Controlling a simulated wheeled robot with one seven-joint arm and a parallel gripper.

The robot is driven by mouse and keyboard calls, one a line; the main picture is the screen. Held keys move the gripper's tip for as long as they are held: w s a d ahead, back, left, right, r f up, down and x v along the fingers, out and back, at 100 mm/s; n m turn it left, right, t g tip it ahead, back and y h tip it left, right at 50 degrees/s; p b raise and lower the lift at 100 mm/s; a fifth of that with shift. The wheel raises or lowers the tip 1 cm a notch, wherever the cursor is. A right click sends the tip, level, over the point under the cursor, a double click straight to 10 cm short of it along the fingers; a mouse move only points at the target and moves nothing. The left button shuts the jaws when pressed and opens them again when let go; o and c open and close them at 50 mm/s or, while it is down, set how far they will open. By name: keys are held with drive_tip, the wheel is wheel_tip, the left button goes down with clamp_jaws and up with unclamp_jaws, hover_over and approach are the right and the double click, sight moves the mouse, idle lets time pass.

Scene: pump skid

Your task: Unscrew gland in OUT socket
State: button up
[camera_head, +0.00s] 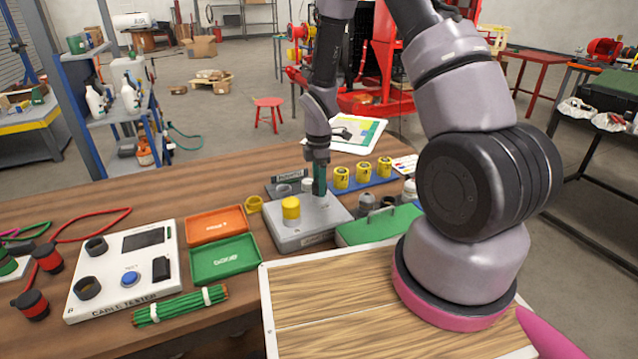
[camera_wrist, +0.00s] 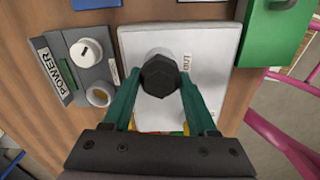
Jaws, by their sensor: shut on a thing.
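The grey junction box (camera_head: 303,232) stands on the wooden bench, and its pale lid (camera_wrist: 215,40) fills the middle of the wrist view. A dark hexagonal gland (camera_wrist: 160,76) sits at the OUT label (camera_wrist: 187,62). My gripper (camera_wrist: 160,84) points down at the box, with its green fingers on either side of this gland, shut on it. In the head view my gripper (camera_head: 319,180) is at the far part of the box and largely hides the gland. A yellow gland (camera_head: 291,209) stands upright on the near part of the box.
A power panel (camera_wrist: 72,70) with a white knob lies close beside the box. Several yellow parts stand on a blue rack (camera_head: 366,181) at the right. An orange tray (camera_head: 215,225), a green tray (camera_head: 224,259) and a cable tester (camera_head: 125,268) lie to the left.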

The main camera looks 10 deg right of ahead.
drive_tip(key=n, duration=0.4)
drive_tip(key=shift+n, duration=0.4)
drive_tip(key=n, duration=0.3)
drive_tip(key=shift+n, duration=0.4)
drive_tip(key=o, duration=1.4)
